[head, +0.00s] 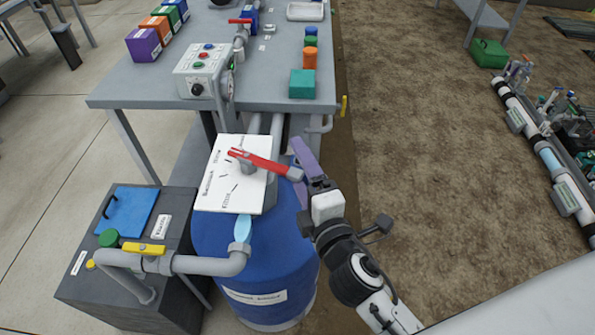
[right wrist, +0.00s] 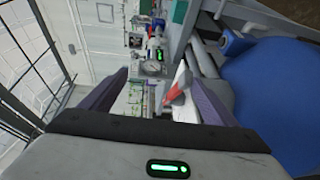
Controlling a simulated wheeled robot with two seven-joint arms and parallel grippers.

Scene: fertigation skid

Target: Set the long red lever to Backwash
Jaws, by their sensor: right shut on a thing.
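The long red lever (head: 262,162) sits on a pivot above a white label plate (head: 215,197) on top of the blue tank (head: 230,265). The plate's marks and lettering are too small to read surely. My right gripper (head: 298,172) is shut on the lever's outer end, coming from the lower right. In the right wrist view the red lever (right wrist: 176,88) shows between the purple fingers, which hide part of it. My left gripper is not in view.
A grey bench (head: 262,92) with a control box (head: 205,72) and coloured blocks stands behind the tank. A grey pipe with a yellow-handled valve (head: 143,248) runs in front at left, over a dark box (head: 80,275). Bare soil (head: 430,170) lies open at right.

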